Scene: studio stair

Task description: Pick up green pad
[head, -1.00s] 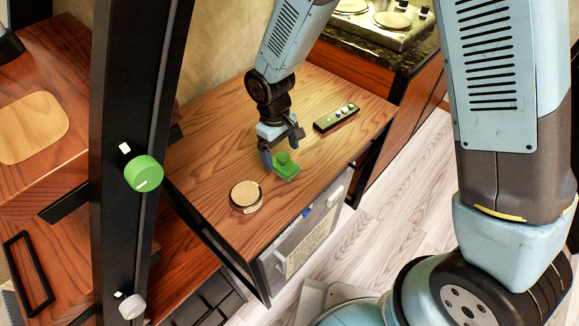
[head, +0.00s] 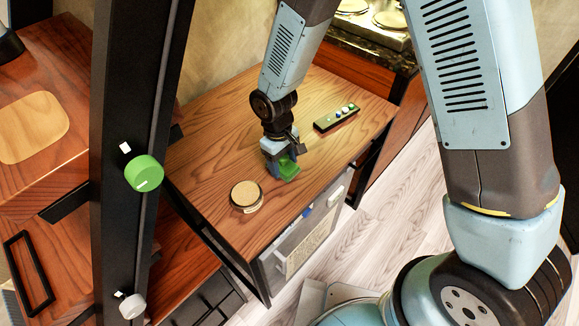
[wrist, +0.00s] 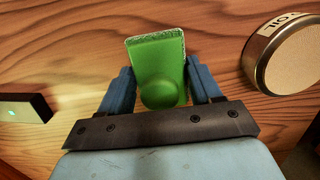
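The green pad (head: 289,171) lies on the wooden cabinet top near its front edge. It is a flat green block with a rounded knob. My gripper (head: 283,163) is lowered over the pad, partly covering it in the head view. In the wrist view, the blue fingers of my gripper (wrist: 159,68) stand on either side of the green pad (wrist: 160,62), spread wider than the knob. Whether a fingertip touches the pad's edges I cannot tell. The pad appears to rest on the wood.
A round tin (head: 246,196) with a tan top sits left of the pad; it also shows in the wrist view (wrist: 285,55). A dark strip with coloured buttons (head: 337,118) lies behind to the right. A black post (head: 139,90) with a green knob stands at left.

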